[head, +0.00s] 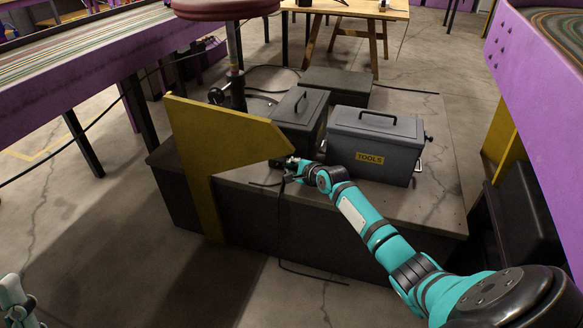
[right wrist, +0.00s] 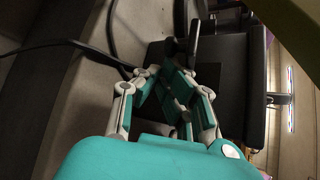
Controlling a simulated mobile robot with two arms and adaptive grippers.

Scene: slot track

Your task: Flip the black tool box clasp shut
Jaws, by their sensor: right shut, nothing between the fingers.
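The black tool box (head: 295,127), with a handle on its lid, stands on the low dark platform beside the grey tool box. Its near end is partly hidden by the yellow arrow-shaped panel and my right gripper (head: 291,165). I cannot make out its clasp in the head view. In the right wrist view a dark box (right wrist: 238,85) lies just beyond my right gripper (right wrist: 192,45). The fingers are together with nothing held; I cannot tell whether they touch the box. A piece of my left arm shows at the head view's bottom left; its jaw state is unclear.
The grey tool box (head: 375,147), marked TOOLS, stands just right. The yellow arrow panel (head: 220,135) rises close left of my right gripper. A dark flat box (head: 336,85) lies behind. Cables (head: 280,215) hang at the platform's front. Purple track tables flank both sides.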

